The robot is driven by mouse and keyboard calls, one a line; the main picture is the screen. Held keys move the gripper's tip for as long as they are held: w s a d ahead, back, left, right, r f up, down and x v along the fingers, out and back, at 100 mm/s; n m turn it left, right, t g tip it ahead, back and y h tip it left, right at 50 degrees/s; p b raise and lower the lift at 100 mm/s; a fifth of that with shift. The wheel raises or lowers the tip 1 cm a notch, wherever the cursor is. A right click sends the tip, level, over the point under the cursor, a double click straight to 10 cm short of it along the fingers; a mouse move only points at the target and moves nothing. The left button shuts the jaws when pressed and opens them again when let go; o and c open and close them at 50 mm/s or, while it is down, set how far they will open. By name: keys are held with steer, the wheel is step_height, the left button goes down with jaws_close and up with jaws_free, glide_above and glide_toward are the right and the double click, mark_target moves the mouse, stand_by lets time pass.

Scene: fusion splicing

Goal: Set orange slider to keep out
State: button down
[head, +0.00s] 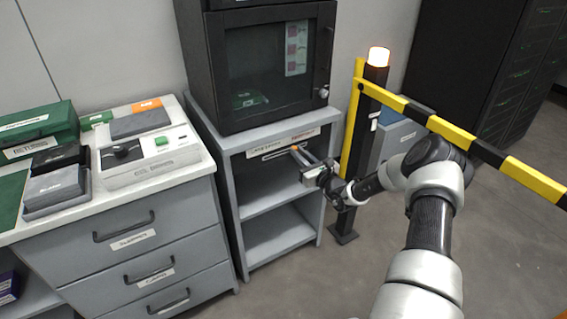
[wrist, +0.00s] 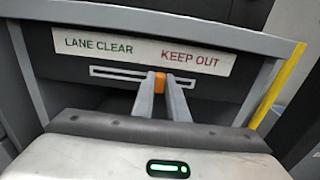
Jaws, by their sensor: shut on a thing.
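The orange slider (wrist: 160,82) sits in a long horizontal slot (wrist: 115,73) under a white label strip (wrist: 140,50). The strip reads LANE CLEAR in green on the left and KEEP OUT in red on the right.
A yellow-and-black barrier arm (head: 450,132) and its post (head: 362,150) with a lit orange-red lamp (head: 378,56) stand right of the shelf unit (head: 232,185). A dark glass-door cabinet (head: 270,70) sits on top. A grey drawer counter (head: 130,235) stands left.

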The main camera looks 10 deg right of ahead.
mark_target(304, 143)
steer(key=d, duration=0.2)
steer(key=w+d+b, duration=0.1)
steer(key=d, duration=0.1)
steer(key=shift+w, duration=0.1)
steer(key=shift+w+d, duration=0.15)
steer(key=shift+d, duration=0.3)
steer(key=shift+r, duration=0.1)
steer(key=c, duration=1.7)
jaws_free()
steer(key=shift+d, duration=0.1)
steer(key=p+v, duration=0.3)
steer(key=v, duration=1.4)
steer(key=shift+s, duration=0.2)
